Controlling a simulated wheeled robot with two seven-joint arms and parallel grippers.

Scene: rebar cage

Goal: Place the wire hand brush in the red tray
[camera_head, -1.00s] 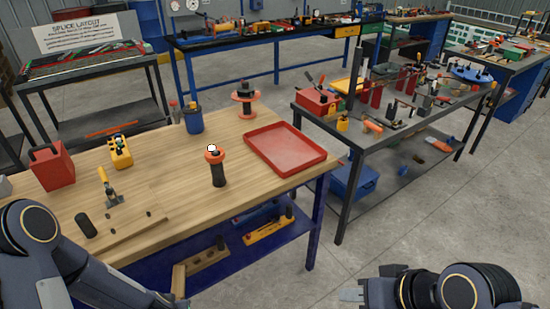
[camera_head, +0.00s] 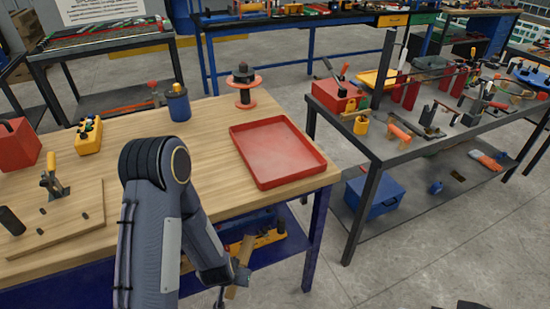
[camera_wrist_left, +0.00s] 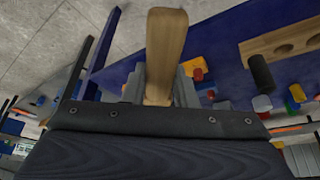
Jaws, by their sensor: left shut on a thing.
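The wire hand brush shows as a pale wooden handle (camera_head: 236,286) in the head view, at the front edge of the workbench and below the top. The handle (camera_wrist_left: 166,48) also shows large in the left wrist view, standing up between the jaws. My left gripper (camera_head: 241,274) is shut on it; in the left wrist view the jaws (camera_wrist_left: 160,90) flank the handle. The brush's bristles cannot be made out. The red tray (camera_head: 277,152) lies empty on the right part of the bench top, above and beyond my left gripper. My right gripper is out of view.
A reel with orange flanges (camera_head: 244,84) and a blue cup (camera_head: 178,104) stand behind the tray's left side. My left arm hides part of the bench.

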